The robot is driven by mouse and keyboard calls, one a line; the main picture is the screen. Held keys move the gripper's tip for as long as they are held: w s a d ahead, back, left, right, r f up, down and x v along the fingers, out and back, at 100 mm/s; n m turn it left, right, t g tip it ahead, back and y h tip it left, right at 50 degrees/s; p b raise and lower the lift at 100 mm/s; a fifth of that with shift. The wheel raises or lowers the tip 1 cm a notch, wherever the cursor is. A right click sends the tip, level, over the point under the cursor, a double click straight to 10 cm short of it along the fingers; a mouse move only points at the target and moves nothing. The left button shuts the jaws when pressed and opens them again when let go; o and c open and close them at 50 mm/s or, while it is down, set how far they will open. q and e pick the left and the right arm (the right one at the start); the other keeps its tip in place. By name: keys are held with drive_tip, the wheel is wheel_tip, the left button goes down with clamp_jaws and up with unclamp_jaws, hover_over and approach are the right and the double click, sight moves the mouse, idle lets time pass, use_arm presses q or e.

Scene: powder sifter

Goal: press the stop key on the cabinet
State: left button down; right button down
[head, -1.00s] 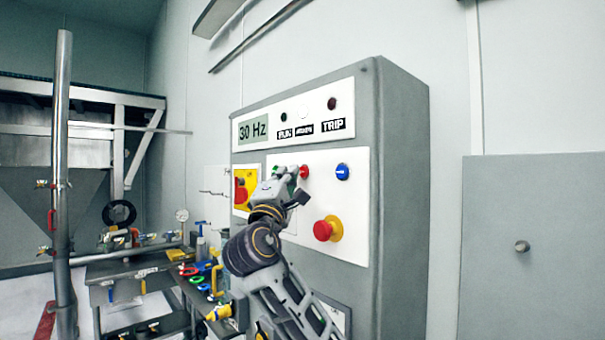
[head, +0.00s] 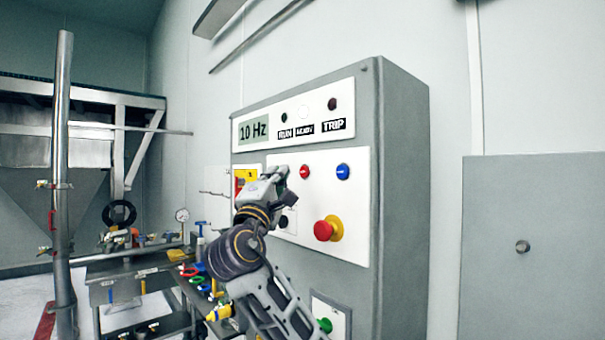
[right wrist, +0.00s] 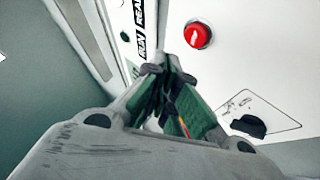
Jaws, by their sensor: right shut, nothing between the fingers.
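The grey cabinet (head: 402,200) has a white key panel. The red key (head: 305,171), which I take as the stop key, shows uncovered beside a blue key (head: 343,172). The red key also shows in the right wrist view (right wrist: 197,34), to the right of and beyond the fingertips. My right gripper (head: 282,174) is shut and empty, just left of the red key and apart from it. Its green finger pads (right wrist: 170,75) show in the right wrist view. The gripper hides part of the panel to the left. The display (head: 253,131) reads 10 Hz. My left gripper is not in view.
A red mushroom button (head: 323,230) on a yellow base sits below the keys. A yellow-and-red switch (head: 243,180) is partly behind my gripper. A bench with valves and tools (head: 130,270) stands at the left. The wall right of the cabinet has a grey panel (head: 530,240).

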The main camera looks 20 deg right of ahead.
drive_tip(key=shift+s+a, duration=0.2)
drive_tip(key=shift+a, duration=0.35)
drive_tip(key=shift+s+a, duration=0.2)
drive_tip(key=shift+a, duration=0.35)
